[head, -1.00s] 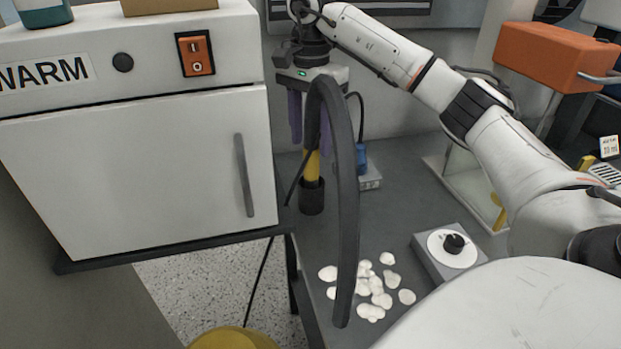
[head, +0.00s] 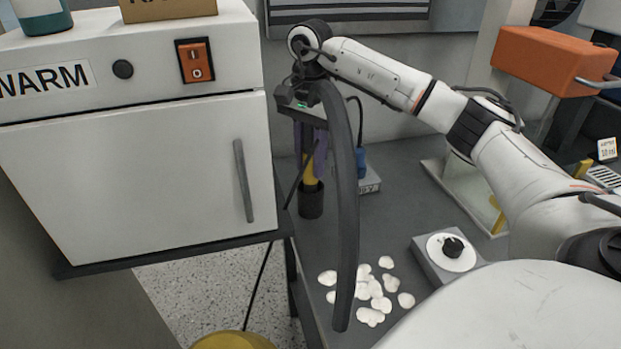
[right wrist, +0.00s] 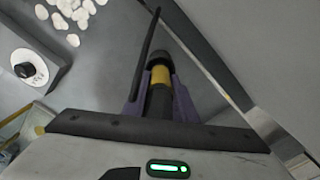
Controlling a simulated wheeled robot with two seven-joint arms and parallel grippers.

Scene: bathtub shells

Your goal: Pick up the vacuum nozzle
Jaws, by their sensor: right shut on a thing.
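The vacuum nozzle (head: 312,172) is a yellow and black tube with a dark lower end. It hangs upright in the head view, and in the right wrist view its yellow band (right wrist: 160,76) shows between the fingers. My right gripper (head: 311,150) has purple fingers, shut on the nozzle's upper part; they also show in the right wrist view (right wrist: 158,105). A dark hose (head: 347,220) arches over my gripper and hangs down in front of it. The hose hides part of the fingers and nozzle. My left gripper is out of view.
White shell pieces (head: 372,300) lie on the grey bench (head: 395,228). A grey device with a black knob (head: 453,247) stands to their right. A white WARM cabinet (head: 130,185) fills the left. A blue item (head: 361,162) on a small box stands behind the hose.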

